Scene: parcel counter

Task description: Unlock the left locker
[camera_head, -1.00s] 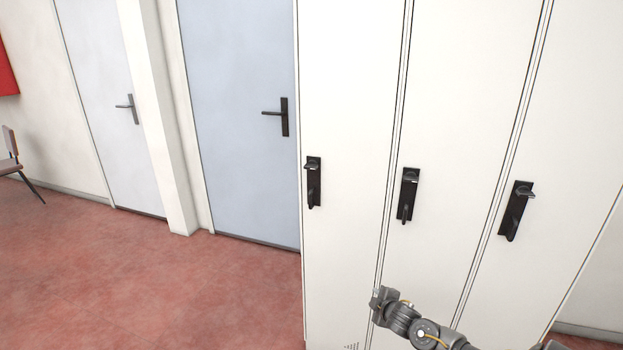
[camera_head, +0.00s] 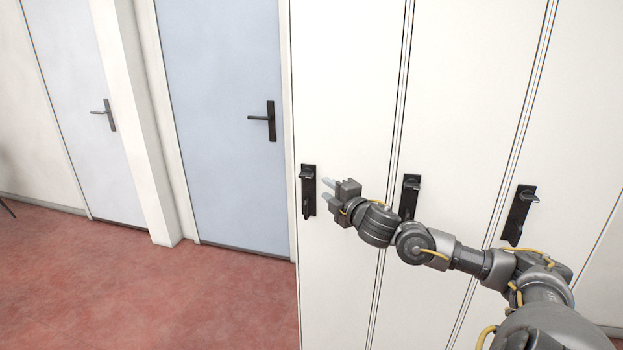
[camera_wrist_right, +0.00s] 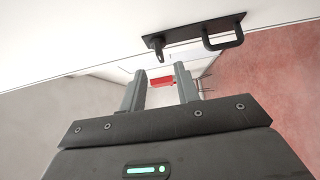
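The left locker (camera_head: 345,90) is a tall white door, the leftmost of three. Its black lock plate (camera_head: 308,204) has a small knob (camera_head: 307,174) near the top and a handle lower down. In the right wrist view the plate (camera_wrist_right: 195,33) lies above the fingers, with the knob (camera_wrist_right: 157,44) at left and the loop-like handle (camera_wrist_right: 224,42) at right. My right gripper (camera_head: 326,190) is open and empty, just right of the plate. Its fingers (camera_wrist_right: 160,77) look apart from the knob and handle. My left gripper is not in view.
The middle locker's lock plate (camera_head: 411,186) is partly behind my right arm. The right locker's plate (camera_head: 519,212) is farther right. A blue door (camera_head: 215,110) and a paler door (camera_head: 75,90) stand at left. The red floor (camera_head: 180,290) in front of them is clear.

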